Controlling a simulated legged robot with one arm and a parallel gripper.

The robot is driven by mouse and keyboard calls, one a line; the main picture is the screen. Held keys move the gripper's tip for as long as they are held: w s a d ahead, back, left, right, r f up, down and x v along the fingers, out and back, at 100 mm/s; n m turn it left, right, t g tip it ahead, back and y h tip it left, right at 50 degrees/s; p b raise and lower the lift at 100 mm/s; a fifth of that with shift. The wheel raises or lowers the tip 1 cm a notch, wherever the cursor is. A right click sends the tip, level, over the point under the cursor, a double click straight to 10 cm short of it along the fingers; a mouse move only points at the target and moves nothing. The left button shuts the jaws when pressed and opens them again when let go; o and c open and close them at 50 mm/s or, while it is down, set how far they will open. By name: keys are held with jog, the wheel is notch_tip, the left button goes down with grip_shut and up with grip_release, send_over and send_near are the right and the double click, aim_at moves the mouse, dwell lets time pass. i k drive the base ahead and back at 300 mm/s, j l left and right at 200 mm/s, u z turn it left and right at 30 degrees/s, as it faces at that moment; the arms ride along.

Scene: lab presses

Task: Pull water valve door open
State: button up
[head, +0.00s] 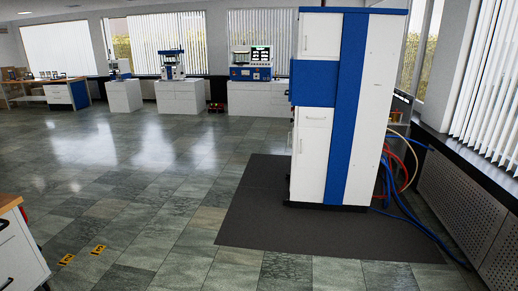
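A tall white and blue cabinet (345,110) stands upright at the right of the middle in the head view. Its narrow front has an upper white door (321,35), a blue panel (313,82) and a lower white door (312,155) with a small handle. These doors look closed. No label shows which one is the water valve door. Red, blue and pale hoses (402,165) come out at the cabinet's right side. My gripper is not in view.
The cabinet stands on a dark mat (250,215). The tiled floor (150,190) in front and to the left is clear. A white drawer unit (18,250) is at the lower left. Lab machines on white cabinets (255,95) line the far wall. A blue hose lies on the floor at right.

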aim_at(313, 145)
jog(key=i, duration=1.85)
jog(key=i+z, duration=0.15)
jog(key=i, duration=0.3)
jog(key=i+j+z, duration=0.1)
jog(key=i, duration=0.4)
jog(key=i+j+z, duration=0.15)
jog(key=i, duration=0.3)
jog(key=i+j+z, duration=0.1)
jog(key=i, duration=0.35)
jog(key=i+j+z, duration=1)
